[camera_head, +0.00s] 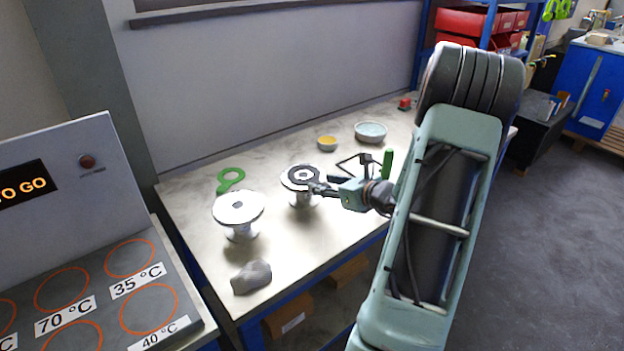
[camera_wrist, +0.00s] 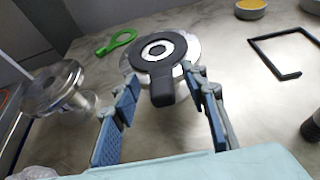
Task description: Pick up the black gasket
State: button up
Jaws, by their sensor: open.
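The black gasket (camera_wrist: 158,52) is a flat ring with a stubby tab, lying on top of a flanged metal vessel (camera_wrist: 188,46). Its tab (camera_wrist: 162,90) points toward my gripper in the wrist view. In the head view the gasket (camera_head: 303,174) sits on the right-hand vessel (camera_head: 302,196). My gripper (camera_wrist: 160,92) is open, with its blue-padded fingers on either side of the tab and apart from it in the picture. The gripper also shows in the head view (camera_head: 318,189), just right of the gasket. I cannot tell the exact height gap.
A second flanged vessel (camera_head: 239,213) stands to the left. A green ring with a handle (camera_head: 230,179) lies behind it. A grey cloth-like lump (camera_head: 251,277) lies at the front. A yellow-filled dish (camera_head: 327,143), a pale bowl (camera_head: 371,131) and a black frame (camera_wrist: 284,54) are farther right.

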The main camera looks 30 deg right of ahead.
jog(key=c, duration=1.1)
grip_shut()
jog(key=shift+r, duration=0.2)
